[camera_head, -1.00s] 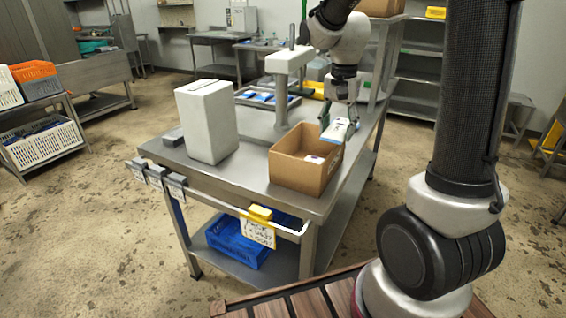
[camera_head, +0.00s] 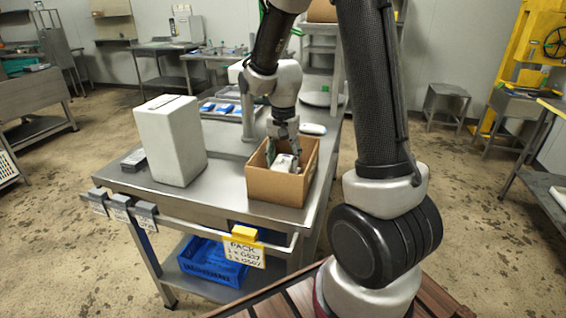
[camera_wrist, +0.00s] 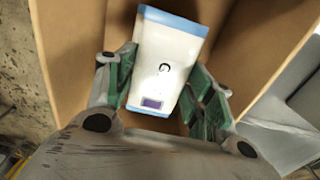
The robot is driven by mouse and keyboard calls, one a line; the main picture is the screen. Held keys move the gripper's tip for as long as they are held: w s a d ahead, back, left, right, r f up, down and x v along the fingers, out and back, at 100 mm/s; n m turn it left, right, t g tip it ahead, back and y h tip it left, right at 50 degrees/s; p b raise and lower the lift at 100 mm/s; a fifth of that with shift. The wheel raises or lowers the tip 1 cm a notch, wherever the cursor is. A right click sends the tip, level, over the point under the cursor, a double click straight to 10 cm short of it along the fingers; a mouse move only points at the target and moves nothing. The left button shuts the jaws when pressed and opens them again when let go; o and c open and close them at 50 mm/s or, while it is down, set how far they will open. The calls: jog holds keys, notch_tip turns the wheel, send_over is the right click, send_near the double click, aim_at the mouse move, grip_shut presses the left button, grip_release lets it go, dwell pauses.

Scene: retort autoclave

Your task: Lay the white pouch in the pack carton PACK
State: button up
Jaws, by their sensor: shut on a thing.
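The white pouch (camera_wrist: 168,62) has blue bands at its ends, a dark letter and a small dark label. My gripper (camera_wrist: 160,85) has its green-padded fingers on both sides of the pouch and is shut on it. In the head view my gripper (camera_head: 285,150) points down into the open brown carton (camera_head: 275,189), with the pouch (camera_head: 284,165) low between its walls. The PACK card (camera_head: 244,250) hangs on the table's front rail below the carton. Whether the pouch touches the carton floor is unclear.
A tall white box (camera_head: 170,142) stands left of the carton on the steel table (camera_head: 222,190). Blue-and-white packs (camera_head: 224,108) lie on a tray behind. A small white item (camera_head: 312,128) lies behind the carton. A blue crate (camera_head: 212,262) sits on the lower shelf.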

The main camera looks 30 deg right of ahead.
jog(key=shift+f, duration=0.35)
jog(key=shift+f, duration=0.15)
jog(key=shift+f, duration=0.15)
jog(key=o, duration=1.1)
jog(key=shift+c, duration=0.2)
